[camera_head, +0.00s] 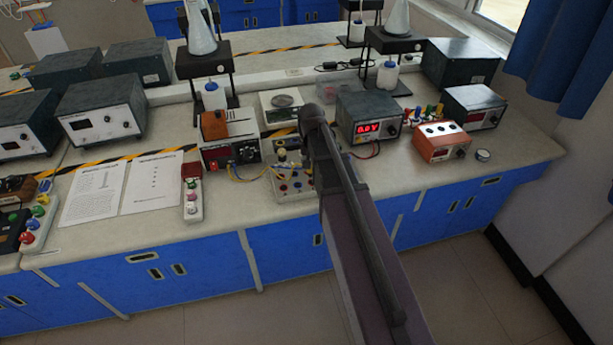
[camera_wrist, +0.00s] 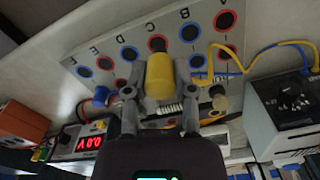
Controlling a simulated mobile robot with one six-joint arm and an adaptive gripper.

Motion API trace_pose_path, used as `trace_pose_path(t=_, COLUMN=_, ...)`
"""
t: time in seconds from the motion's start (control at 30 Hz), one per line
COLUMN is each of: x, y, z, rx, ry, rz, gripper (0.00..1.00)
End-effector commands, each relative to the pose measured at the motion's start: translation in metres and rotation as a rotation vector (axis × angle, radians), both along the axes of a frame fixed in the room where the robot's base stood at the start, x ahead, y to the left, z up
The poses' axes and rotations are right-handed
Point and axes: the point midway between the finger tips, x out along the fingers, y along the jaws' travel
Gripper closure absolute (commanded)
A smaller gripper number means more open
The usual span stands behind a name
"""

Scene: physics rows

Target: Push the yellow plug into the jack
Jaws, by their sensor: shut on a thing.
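The yellow plug (camera_wrist: 160,77) is held between the two grey fingers of my gripper (camera_wrist: 160,92) in the wrist view. The white jack panel (camera_wrist: 208,46) lies beyond it, with rows of red- and blue-ringed sockets lettered along its edge. The plug's far end is close to the red-ringed socket under C (camera_wrist: 157,43), which still shows partly. I cannot tell whether the plug's tip touches the panel or enters a socket. In the head view the panel (camera_head: 298,195) is on the bench, partly behind my arm, and the plug is not clear there.
Yellow and blue leads (camera_wrist: 235,50) run from the panel's right side. A power supply reading 0.0 V (camera_head: 369,127) stands right of my arm, and an orange box (camera_head: 440,153) beyond it. A red-and-white switch box (camera_head: 192,205) and paper sheets (camera_head: 150,188) lie left.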

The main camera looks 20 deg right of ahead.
Motion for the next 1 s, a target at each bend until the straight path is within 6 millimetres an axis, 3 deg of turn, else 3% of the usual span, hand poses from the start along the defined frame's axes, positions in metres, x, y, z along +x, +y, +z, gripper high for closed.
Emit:
trace_pose_path(t=0.2, x=0.03, y=-0.015, z=0.008, rx=0.0, ry=0.0, rz=0.066, gripper=1.0)
trace_pose_path(t=1.0, x=0.024, y=-0.013, z=-0.054, rx=0.0, ry=0.0, rz=0.064, gripper=1.0)
